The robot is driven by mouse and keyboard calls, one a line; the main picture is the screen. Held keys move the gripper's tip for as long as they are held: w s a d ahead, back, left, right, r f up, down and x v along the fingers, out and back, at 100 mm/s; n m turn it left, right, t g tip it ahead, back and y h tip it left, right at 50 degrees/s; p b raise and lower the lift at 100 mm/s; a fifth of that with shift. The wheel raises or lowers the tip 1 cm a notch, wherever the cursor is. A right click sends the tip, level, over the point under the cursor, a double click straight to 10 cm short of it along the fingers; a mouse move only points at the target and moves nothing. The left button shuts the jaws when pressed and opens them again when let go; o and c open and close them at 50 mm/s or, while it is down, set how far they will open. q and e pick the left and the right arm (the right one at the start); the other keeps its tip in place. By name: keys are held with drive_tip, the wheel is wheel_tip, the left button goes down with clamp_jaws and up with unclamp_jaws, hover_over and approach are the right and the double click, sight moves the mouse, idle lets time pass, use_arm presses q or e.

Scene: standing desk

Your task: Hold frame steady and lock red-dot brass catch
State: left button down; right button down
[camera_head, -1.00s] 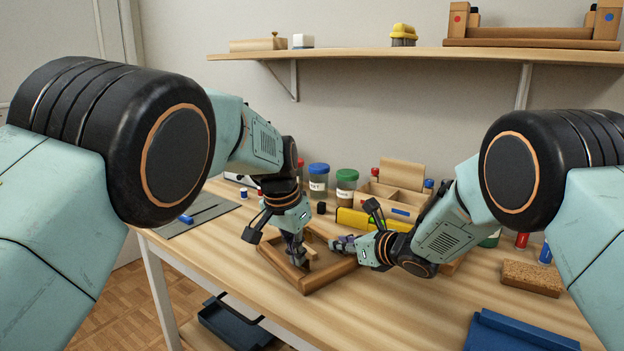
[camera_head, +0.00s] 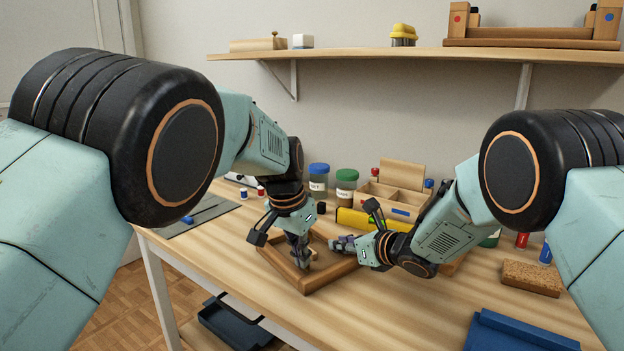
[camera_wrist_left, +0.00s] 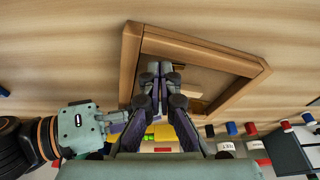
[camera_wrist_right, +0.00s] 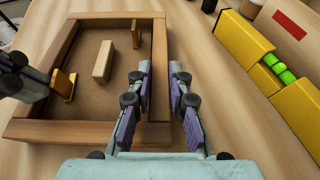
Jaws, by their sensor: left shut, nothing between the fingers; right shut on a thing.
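The wooden frame (camera_head: 330,274) lies flat on the desk, and its brown backing and a pale wooden block (camera_wrist_right: 103,60) inside it show in the right wrist view. Two brass-coloured catches, one on the left side (camera_wrist_right: 64,84) and one at the far right corner (camera_wrist_right: 135,33), also show there; I see no red dot on either. My left gripper (camera_head: 302,263) is shut and empty at the frame's left side, its fingertips close beside the left catch; contact is unclear. My right gripper (camera_head: 342,244) is shut on the frame's right rail (camera_wrist_right: 160,72).
A cork block (camera_head: 531,278) and a blue tray (camera_head: 520,332) lie at the right. The desk in front of the frame is clear.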

use_arm(q)
drive_tip(key=shift+s, duration=0.1)
use_arm(e)
drive_tip(key=shift+s+f, duration=0.15)
drive_tip(key=shift+f, duration=0.2)
use_arm(q)
drive_tip(key=shift+s+a, duration=0.15)
drive_tip(key=shift+s, duration=0.15)
drive_tip(key=shift+w+d+v, duration=0.15)
drive_tip(key=shift+w+v, duration=0.05)
drive_tip(key=shift+v, duration=0.8)
drive_tip(key=shift+w+d+v, duration=0.15)
drive_tip(key=shift+w+v, duration=0.05)
drive_tip(key=shift+v, duration=0.8)
drive_tip(key=shift+w+d+v, duration=0.1)
drive_tip(key=shift+w+v, duration=0.05)
drive_tip(key=shift+v, duration=0.85)
drive_tip(key=shift+d+r, duration=0.1)
drive_tip(key=shift+r, duration=0.1)
use_arm(e)
drive_tip(key=c, duration=1.2)
unclamp_jaws()
drive_tip(key=shift+o, duration=0.2)
drive_tip(key=shift+r, duration=0.15)
use_arm(q)
drive_tip(key=shift+f, duration=0.1)
